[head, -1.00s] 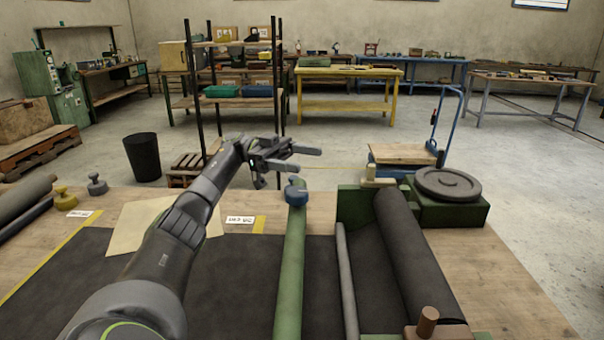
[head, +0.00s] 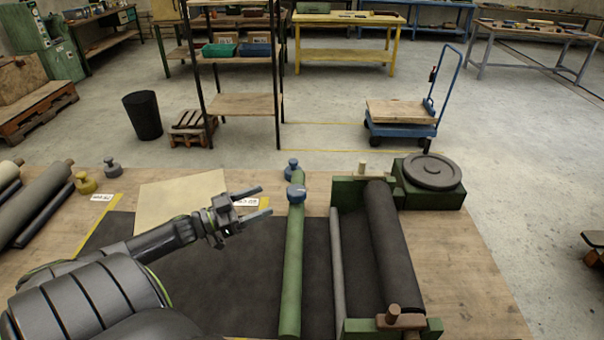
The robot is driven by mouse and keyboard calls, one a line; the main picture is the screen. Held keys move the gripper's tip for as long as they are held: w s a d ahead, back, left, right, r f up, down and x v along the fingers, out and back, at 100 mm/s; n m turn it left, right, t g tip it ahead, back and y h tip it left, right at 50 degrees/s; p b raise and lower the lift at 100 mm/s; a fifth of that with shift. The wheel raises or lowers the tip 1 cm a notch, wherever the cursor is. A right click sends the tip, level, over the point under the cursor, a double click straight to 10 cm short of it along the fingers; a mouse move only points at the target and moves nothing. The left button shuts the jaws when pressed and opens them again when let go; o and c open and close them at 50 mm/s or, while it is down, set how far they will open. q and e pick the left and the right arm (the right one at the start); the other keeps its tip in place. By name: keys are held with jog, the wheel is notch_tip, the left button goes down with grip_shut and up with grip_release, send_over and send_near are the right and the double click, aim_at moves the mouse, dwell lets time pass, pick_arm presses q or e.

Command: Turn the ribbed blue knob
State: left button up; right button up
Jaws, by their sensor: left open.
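A blue knob (head: 296,192) with a paler top sits on the long green bar (head: 293,265), near its far end. Its ribs are too small to make out. A second blue piece (head: 291,168), shaped like a small weight, stands just behind it. My left gripper (head: 265,202) is open and empty, its two fingers pointing right towards the knob. The fingertips are a little left of the knob, with a visible gap between. My right gripper is not in view.
A dark roller (head: 396,245) in a green frame lies right of the bar. A round grey disc (head: 432,170) sits on a green block behind it. Yellow (head: 86,184) and grey (head: 112,169) weights and rolls (head: 38,197) are at left. A beige sheet (head: 180,195) lies beyond my left arm.

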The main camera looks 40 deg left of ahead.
pick_arm(q)
jog(key=s+n+y+p, duration=0.2)
jog(key=s+y, duration=0.1)
jog(key=s, duration=0.1)
jog(key=b, duration=0.6)
send_near(302, 190)
jog(key=a+f, duration=0.1)
jog(key=shift+g, duration=0.3)
jog(key=b+x, duration=0.5)
jog(key=shift+r+b+x, duration=0.2)
jog(key=shift+b+x, duration=1.85)
jog(key=shift+x, duration=0.9)
jog(key=shift+a, duration=0.1)
jog(key=shift+c, duration=0.2)
jog(key=c, duration=0.9)
